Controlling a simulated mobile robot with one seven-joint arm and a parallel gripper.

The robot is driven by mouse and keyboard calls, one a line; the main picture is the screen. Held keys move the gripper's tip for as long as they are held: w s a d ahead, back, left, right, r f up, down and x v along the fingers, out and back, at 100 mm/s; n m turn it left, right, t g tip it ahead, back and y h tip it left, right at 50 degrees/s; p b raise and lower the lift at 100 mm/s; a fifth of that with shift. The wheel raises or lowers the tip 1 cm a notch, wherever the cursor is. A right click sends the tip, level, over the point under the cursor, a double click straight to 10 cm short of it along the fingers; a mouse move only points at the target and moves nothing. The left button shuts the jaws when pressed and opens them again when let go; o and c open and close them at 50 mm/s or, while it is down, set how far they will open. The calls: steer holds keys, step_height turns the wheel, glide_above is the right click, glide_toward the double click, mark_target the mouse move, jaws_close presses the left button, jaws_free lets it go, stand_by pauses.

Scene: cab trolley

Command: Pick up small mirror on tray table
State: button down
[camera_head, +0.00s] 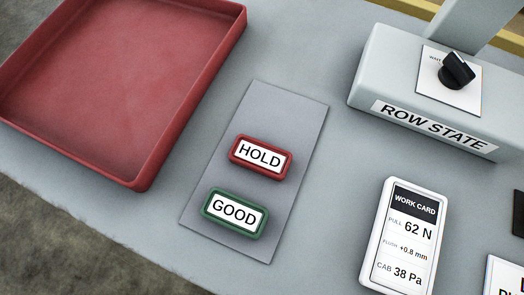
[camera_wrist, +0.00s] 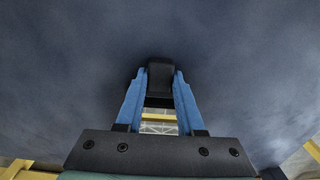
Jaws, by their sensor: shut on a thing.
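My gripper (camera_wrist: 160,75) has two blue fingers and shows only in the wrist view. It is shut on a small dark-framed thing, which I take to be the small mirror (camera_wrist: 160,122). Its black top part (camera_wrist: 160,78) is between the fingertips. Lower down between the fingers is a bright patch with a yellow band and pale lines, unlike the dark grey surface around it, so it looks like a reflection. The fingers hide its sides. No mirror and no gripper show in the head view.
The grey table (camera_head: 310,215) holds a red tray (camera_head: 168,125), empty where visible, at upper left. A grey plate (camera_head: 280,103) carries a red HOLD tag (camera_head: 260,157) and a green GOOD tag (camera_head: 234,213). A ROW STATE knob box (camera_head: 395,60) and a work card (camera_head: 403,240) are right.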

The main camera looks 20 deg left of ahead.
steer(key=shift+r, duration=0.1)
steer(key=shift+r+p, duration=0.4)
steer(key=shift+r, duration=0.15)
steer(key=shift+s+r+p, duration=0.25)
steer(key=shift+r+p, duration=0.2)
steer(key=shift+r, duration=0.2)
steer(key=shift+s+r+p, duration=0.2)
steer(key=shift+r+p, duration=0.25)
steer(key=shift+r, duration=0.15)
steer(key=s+p, duration=0.3)
steer(key=s, duration=1.4)
steer(key=shift+a, duration=0.3)
steer(key=shift+f, duration=0.1)
